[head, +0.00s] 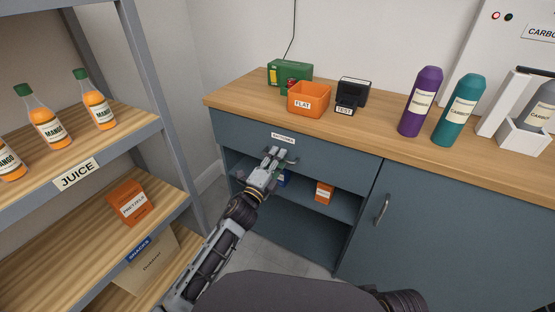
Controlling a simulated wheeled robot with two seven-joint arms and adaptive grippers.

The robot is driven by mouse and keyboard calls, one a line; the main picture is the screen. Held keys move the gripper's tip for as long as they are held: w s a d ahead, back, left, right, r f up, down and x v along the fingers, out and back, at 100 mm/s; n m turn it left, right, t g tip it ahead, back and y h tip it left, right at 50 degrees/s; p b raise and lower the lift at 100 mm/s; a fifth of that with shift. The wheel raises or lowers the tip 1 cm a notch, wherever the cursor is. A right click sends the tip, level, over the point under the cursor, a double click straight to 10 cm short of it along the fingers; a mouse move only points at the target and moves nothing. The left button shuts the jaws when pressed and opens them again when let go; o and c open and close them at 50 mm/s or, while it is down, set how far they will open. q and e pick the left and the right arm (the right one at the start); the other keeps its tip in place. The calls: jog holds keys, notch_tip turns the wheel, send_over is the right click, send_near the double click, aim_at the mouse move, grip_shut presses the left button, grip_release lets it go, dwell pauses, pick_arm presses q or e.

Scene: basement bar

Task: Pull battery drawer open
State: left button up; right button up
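The battery drawer (335,158) is the blue-grey front under the wooden counter, with a small white label (283,138) near its top edge. It looks shut, flush with the cabinet. A metal handle (293,160) shows partly below the label, and my gripper hides the rest. My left gripper (274,152) is in front of the drawer at the handle, its fingers pointing toward it. Whether the fingers are closed around the handle or only beside it is too small to tell. My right gripper is out of view.
On the counter (380,134) stand a green box (290,72), an orange FLAT bin (309,97), a black TEST device (352,92) and purple (421,102) and teal (459,110) bottles. Open shelves lie below the drawer. A juice shelf (120,135) stands close on the left.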

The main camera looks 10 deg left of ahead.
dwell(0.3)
pick_arm(q)
grip_shut()
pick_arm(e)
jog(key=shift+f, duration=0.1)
